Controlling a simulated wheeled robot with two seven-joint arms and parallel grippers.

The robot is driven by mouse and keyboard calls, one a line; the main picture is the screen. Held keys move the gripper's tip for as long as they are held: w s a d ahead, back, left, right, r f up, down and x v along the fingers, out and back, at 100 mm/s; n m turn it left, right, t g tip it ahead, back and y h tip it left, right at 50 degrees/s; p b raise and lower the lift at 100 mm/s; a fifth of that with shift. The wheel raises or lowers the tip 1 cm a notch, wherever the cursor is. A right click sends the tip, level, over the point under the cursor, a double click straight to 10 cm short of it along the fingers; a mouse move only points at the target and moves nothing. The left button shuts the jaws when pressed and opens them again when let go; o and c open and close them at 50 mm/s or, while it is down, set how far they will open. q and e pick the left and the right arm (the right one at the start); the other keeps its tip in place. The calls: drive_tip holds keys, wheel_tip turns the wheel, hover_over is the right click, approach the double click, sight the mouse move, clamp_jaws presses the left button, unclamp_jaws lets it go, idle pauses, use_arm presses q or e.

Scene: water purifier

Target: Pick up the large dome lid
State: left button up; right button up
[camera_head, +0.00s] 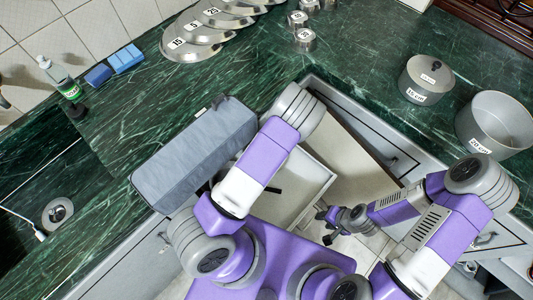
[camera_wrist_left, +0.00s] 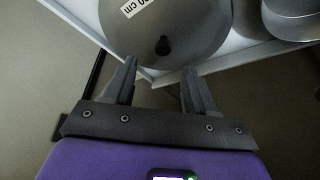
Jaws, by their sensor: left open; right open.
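In the left wrist view a large round grey dome lid (camera_wrist_left: 190,30) shows at the top, with a black knob and a white label ending in "0 cm"; its upper part is cut off. My left gripper (camera_wrist_left: 158,75) is open and empty, its two fingers pointing toward the near edge of the lid, with the knob above and between them. I cannot tell whether they touch it. In the head view the left gripper and this lid are hidden by my arm. My right gripper (camera_head: 324,226) is open and empty, low over the floor by the cabinet.
An open drawer (camera_head: 314,186) lies below my left arm. On the green counter stand a grey fabric box (camera_head: 193,152), a lidded 15 cm pot (camera_head: 426,86), an open 20 cm pot (camera_head: 490,124), several labelled discs and weights (camera_head: 305,40), a bottle (camera_head: 60,78) and blue sponges (camera_head: 126,58).

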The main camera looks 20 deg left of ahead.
use_arm(q)
drive_tip(key=b+x, duration=0.1)
drive_tip(key=x, duration=0.2)
drive_tip(key=b+x, duration=0.2)
drive_tip(key=x, duration=0.2)
drive_tip(key=shift+s+a, duration=0.1)
drive_tip(key=shift+s, duration=0.15)
clamp_jaws()
